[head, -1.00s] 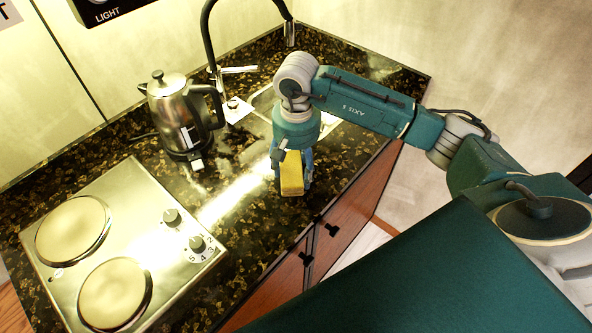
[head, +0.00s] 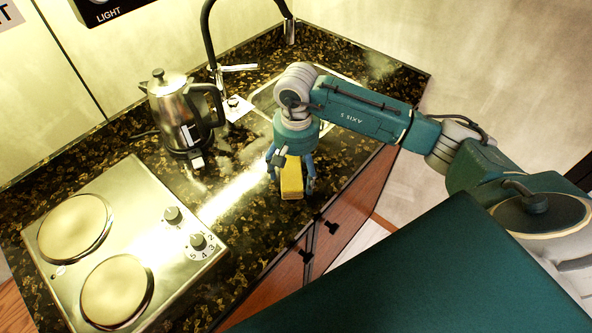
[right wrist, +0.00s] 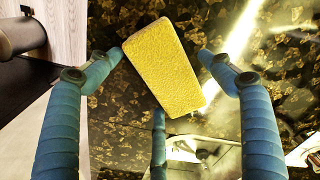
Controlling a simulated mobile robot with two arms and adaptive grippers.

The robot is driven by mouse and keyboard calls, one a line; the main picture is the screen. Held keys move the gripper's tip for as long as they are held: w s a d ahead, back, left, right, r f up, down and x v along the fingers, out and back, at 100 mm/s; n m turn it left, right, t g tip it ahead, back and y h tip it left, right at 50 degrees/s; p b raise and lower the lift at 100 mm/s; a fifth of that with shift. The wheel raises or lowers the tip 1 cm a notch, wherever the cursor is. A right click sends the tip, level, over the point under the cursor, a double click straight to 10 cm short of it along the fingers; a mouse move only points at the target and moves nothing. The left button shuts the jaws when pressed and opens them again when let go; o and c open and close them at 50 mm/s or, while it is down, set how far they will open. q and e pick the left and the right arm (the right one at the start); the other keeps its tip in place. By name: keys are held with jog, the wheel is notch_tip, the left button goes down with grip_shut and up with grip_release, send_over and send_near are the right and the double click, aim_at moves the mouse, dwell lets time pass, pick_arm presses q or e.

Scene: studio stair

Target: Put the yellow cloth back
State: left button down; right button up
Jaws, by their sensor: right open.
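The yellow cloth (head: 291,178) looks like a thick, rough-faced yellow block. It is at the front edge of the dark speckled counter, right of the hob. My right gripper (head: 291,175) is above and around it, with its fingers spread open. In the right wrist view the cloth (right wrist: 163,72) lies tilted between the blue fingertips of the gripper (right wrist: 160,62). The side fingertips look very near its edges; I cannot tell whether any touches it. The cloth appears to rest on the counter. My left gripper is not in view.
A steel kettle (head: 180,112) stands at the back. A two-plate hob (head: 125,245) fills the left of the counter (head: 240,215). A sink (head: 262,100) with a black tap (head: 207,40) is behind my gripper. Cabinet fronts (head: 345,205) drop below the front edge.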

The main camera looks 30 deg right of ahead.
aim_at(297, 173)
notch_tip(297, 173, up, 12)
jog(key=b, duration=0.4)
jog(key=shift+s, duration=0.1)
dwell(1.2)
